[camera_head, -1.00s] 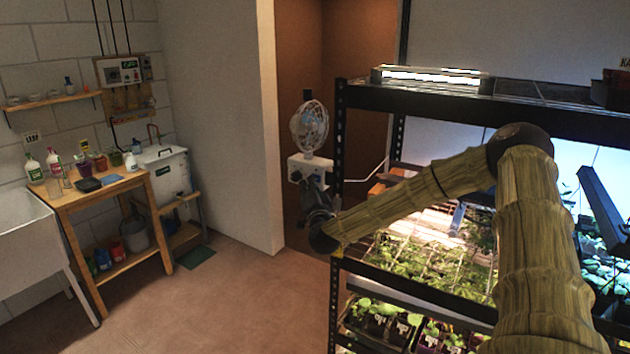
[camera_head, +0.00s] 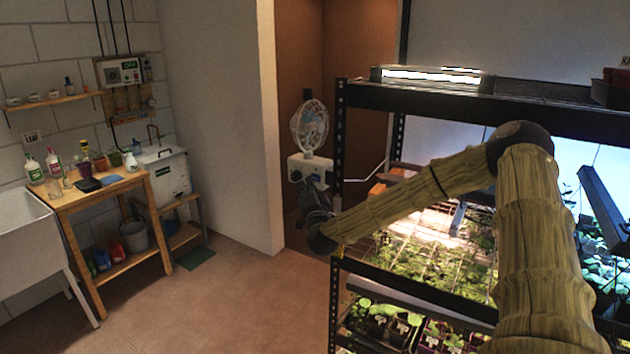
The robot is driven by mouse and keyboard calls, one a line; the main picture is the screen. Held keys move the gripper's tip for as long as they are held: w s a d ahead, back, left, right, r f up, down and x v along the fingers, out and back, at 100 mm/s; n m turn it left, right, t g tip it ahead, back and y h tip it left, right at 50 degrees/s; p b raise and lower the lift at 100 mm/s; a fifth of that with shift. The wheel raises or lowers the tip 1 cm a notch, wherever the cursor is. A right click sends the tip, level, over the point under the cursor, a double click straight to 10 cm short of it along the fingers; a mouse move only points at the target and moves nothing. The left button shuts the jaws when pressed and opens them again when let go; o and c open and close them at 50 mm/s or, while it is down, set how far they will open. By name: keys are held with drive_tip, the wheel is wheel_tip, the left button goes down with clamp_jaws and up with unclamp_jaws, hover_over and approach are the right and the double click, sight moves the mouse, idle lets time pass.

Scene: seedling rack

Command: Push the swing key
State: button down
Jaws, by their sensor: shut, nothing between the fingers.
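A fan with a pale round cage (camera_head: 310,127) stands on a white box-shaped base (camera_head: 309,164) beside the rack's left post. Dark round parts show on the front of the base. The swing key cannot be told apart from them at this size. My gripper (camera_head: 317,209) is at the end of my arm, just below and in front of the base in the picture. It is shut and empty; its fingertips are small and dark and hard to make out. I cannot tell whether it touches the base.
The seedling rack (camera_head: 341,130) stands right of the fan, with lit trays of seedlings (camera_head: 410,265) on its shelf. A white wall corner (camera_head: 268,150) is close on the left. A wooden table (camera_head: 110,190) and sink are far left; the floor (camera_head: 240,300) between is clear.

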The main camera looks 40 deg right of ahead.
drive_tip(key=shift+s+a+b, duration=0.2)
drive_tip(key=shift+s+a, duration=0.2)
drive_tip(key=shift+a, duration=0.5)
drive_tip(key=shift+s+a+b, duration=0.25)
drive_tip(key=shift+s+a, duration=0.1)
drive_tip(key=shift+a, duration=0.6)
drive_tip(key=shift+s+a+b, duration=0.2)
drive_tip(key=shift+s+a, duration=0.2)
drive_tip(key=shift+a, duration=0.5)
